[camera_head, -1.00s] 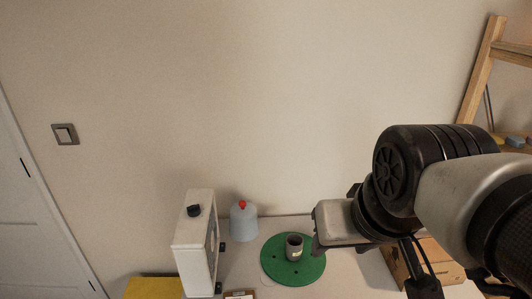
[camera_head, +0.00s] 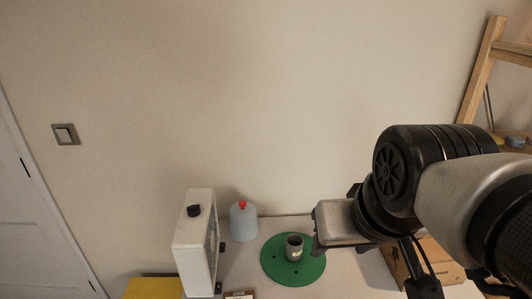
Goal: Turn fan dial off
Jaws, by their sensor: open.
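The fan (camera_head: 194,247) is a white upright box at the left end of the table. I cannot tell the dial's setting. My gripper (camera_head: 318,232) is at the right, above the table and well apart from the fan, with its fingers toward the green disc. The fingers are partly hidden behind the gripper body. Nothing shows held in it.
A green disc (camera_head: 276,272) on the table (camera_head: 345,284) bears a grey cup (camera_head: 294,246). A pale blue bottle (camera_head: 244,222) with a red cap stands beside the fan. A cardboard box (camera_head: 440,262) is at the right. A yellow item (camera_head: 153,289) lies at left.

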